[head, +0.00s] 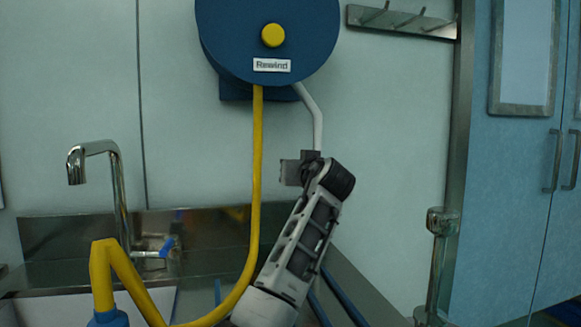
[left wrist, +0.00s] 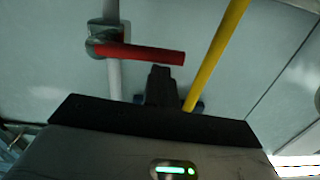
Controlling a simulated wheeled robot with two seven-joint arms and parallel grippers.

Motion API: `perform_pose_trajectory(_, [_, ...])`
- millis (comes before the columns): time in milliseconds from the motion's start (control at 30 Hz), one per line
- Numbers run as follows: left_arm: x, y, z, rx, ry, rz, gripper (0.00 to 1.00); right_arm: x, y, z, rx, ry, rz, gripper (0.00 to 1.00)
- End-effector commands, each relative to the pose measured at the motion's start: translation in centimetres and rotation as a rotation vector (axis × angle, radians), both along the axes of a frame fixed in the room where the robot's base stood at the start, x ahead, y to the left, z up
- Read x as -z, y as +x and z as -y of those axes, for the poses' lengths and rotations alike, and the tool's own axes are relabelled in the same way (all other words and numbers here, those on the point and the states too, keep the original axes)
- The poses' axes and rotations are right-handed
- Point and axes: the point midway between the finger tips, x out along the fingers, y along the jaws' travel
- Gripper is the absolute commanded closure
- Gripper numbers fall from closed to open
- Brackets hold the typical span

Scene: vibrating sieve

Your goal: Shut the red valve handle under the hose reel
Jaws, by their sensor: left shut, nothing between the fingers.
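The red valve handle (left wrist: 145,54) shows in the left wrist view, lying crosswise to its pale pipe (left wrist: 114,80). Its grey valve body (left wrist: 104,40) is at the handle's left end. In the head view the handle is hidden behind my left gripper (head: 299,168), and the pipe (head: 315,112) runs down from the blue hose reel (head: 265,40) to it. My left gripper is shut and empty. In the left wrist view its fingertips (left wrist: 160,80) are just below the handle's free end; I cannot tell whether they touch it. My right gripper is not in view.
A yellow hose (head: 256,180) hangs from the reel, left of my gripper, and also shows close by in the left wrist view (left wrist: 215,55). A sink tap (head: 115,185) stands at left. A metal post (head: 438,260) and blue cabinet (head: 520,170) are at right.

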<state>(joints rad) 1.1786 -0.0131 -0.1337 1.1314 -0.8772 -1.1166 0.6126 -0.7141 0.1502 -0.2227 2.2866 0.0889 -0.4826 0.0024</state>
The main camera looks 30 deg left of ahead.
Motion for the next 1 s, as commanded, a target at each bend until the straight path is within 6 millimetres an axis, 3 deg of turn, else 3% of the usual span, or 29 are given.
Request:
perform_pose_trajectory(433, [-0.3, -0.1, -0.1, -0.001, -0.001, -0.001, 1.00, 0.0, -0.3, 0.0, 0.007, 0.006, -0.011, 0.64])
perform_pose_trajectory(567, [-2.1, -0.2, 0.1, -0.002, -0.001, 0.001, 1.00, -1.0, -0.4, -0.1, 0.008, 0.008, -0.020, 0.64])
perform_pose_trajectory(700, [-5.3, -0.6, 0.3, -0.003, -0.001, 0.001, 1.00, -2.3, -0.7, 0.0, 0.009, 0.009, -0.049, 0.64])
perform_pose_trajectory(767, [-3.8, -1.8, 1.6, 0.002, -0.002, 0.002, 1.00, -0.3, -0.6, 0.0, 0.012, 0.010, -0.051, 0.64])
perform_pose_trajectory(1000, [-4.1, -5.8, 5.0, 0.000, -0.001, 0.002, 1.00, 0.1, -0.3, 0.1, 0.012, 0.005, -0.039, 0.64])
